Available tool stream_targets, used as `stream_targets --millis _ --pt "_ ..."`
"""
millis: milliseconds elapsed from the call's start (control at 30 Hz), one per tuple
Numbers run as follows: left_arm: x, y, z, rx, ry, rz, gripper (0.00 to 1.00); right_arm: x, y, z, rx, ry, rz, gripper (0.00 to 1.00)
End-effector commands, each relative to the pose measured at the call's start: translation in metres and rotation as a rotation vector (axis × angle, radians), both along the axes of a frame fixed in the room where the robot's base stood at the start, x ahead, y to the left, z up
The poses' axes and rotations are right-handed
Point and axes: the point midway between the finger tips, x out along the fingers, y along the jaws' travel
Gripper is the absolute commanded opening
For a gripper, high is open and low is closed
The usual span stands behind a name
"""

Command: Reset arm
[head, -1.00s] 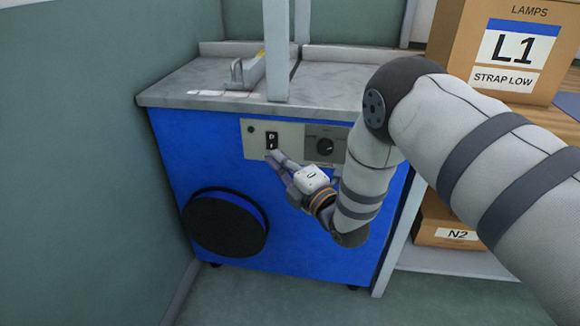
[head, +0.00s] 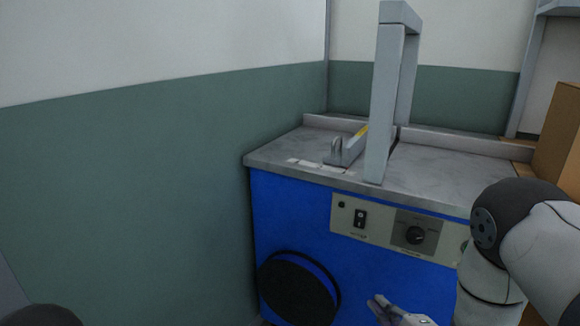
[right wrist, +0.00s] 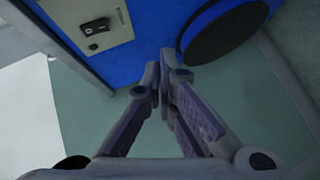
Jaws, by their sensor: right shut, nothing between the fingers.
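My right gripper (head: 380,306) is low in the head view, in front of the blue machine (head: 385,270) and below its control panel (head: 345,217). Its fingers are together and empty, and it is apart from the panel. In the right wrist view the closed fingertips (right wrist: 158,72) point towards the floor beside the machine. The switch also shows in the right wrist view (right wrist: 97,26). My left gripper is not in view.
A grey worktop (head: 440,178) with an upright grey arch (head: 384,110) tops the machine. A black round disc (head: 298,288) is on its front. A green and white wall (head: 130,190) stands at the left. A cardboard box (head: 562,140) is at the right edge.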

Motion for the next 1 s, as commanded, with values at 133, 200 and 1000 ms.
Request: stream_targets --millis 133,200,1000 --pt "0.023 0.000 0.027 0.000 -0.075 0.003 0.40 -0.122 -0.001 -0.067 0.332 0.513 -0.270 0.00" --pt "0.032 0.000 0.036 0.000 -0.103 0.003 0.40 -0.189 -0.001 -0.087 0.455 0.728 -0.446 0.00" --pt "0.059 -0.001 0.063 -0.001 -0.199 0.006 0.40 -0.455 0.005 -0.066 0.659 1.323 -1.357 0.00"
